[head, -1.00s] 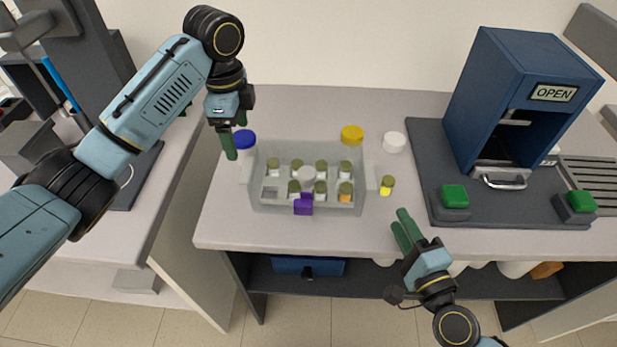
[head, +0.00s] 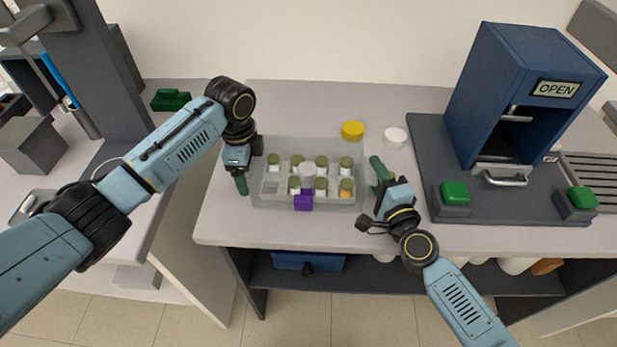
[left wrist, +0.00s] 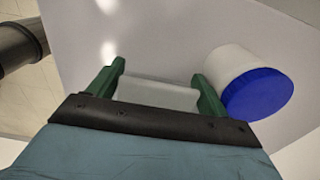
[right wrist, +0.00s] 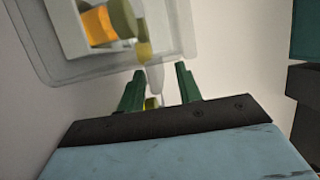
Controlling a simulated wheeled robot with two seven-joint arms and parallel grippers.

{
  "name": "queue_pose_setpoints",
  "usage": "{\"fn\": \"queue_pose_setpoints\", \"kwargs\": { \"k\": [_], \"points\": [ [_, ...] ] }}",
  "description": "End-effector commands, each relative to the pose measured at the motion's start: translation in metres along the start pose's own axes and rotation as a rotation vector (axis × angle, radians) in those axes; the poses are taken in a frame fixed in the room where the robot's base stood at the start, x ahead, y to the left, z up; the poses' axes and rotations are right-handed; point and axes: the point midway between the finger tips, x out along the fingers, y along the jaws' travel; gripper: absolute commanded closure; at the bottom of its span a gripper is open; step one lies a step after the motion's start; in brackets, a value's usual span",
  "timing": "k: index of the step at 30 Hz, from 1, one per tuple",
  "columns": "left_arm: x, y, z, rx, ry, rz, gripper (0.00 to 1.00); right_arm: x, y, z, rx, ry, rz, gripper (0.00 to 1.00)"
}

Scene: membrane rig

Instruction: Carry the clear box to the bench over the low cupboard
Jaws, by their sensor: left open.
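The clear box (head: 270,199) stands on the middle worktop. It holds several olive-capped vials, one with orange contents, and a white round-topped item; a purple block (head: 303,201) is at its front. My left gripper (head: 241,183) is open at the box's left end; in the left wrist view a pale grip of the box (left wrist: 158,94) shows between its fingers. My right gripper (head: 379,172) is at the right end. In the right wrist view its fingers are apart, with a clear tab (right wrist: 155,77) beyond and between them. I cannot tell which bench has the low cupboard.
A blue-lidded jar (left wrist: 255,92) is close beside my left gripper. A blue OPEN cabinet (head: 520,100) stands right on a dark mat.

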Motion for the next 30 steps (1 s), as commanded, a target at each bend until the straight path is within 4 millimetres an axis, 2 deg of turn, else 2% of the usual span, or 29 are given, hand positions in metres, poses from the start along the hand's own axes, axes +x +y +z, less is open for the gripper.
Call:
{"fn": "queue_pose_setpoints", "kwargs": {
  "k": [11,19,21,30],
  "points": [
    [0.0051,0.0001,0.0000,0.001,-0.001,-0.001,0.22,0.0049,0.0001,0.0002,0.001,0.000,0.000,0.65],
    [0.0049,0.0001,0.0001,0.001,-0.001,0.000,0.56,0.0046,0.0002,0.0000,0.000,0.000,0.001,0.99],
    [0.0048,0.0001,0.0001,0.001,0.000,0.000,0.63,0.0046,0.0002,0.0000,0.000,0.000,0.001,1.00],
    [0.0039,-0.0005,0.0001,0.000,0.000,-0.002,0.63,0.0049,-0.0011,-0.0002,0.000,0.001,-0.002,1.00]
  ]
}}
